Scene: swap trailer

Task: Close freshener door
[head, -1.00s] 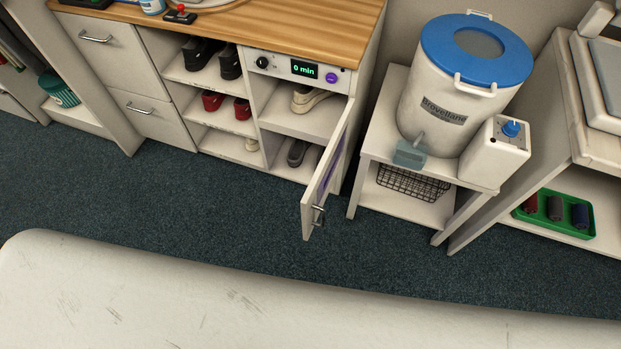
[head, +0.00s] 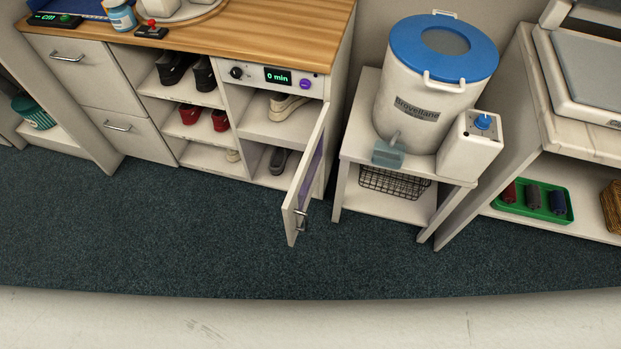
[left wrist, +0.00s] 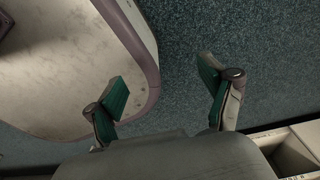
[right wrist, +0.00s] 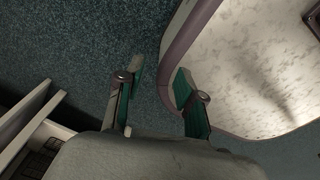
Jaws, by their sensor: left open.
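The freshener is the cabinet compartment under the wooden counter, with a panel reading "0 min" (head: 278,76). Its white door (head: 305,180) stands wide open in the head view, swung out toward me from the right side, with a metal handle (head: 300,220) near its free end. Shoes (head: 288,102) sit on the shelves inside. Neither gripper shows in the head view. My left gripper (left wrist: 165,80) is open and empty above the dark carpet and my base. My right gripper (right wrist: 158,74) is also open and empty, with a narrower gap. Neither touches the door.
A stand (head: 355,150) right of the door bears a white drum with a blue lid (head: 440,50) and holds a wire basket (head: 395,184). A green tray (head: 533,201) lies on a shelf further right. Dark carpet (head: 150,240) before the cabinet is clear.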

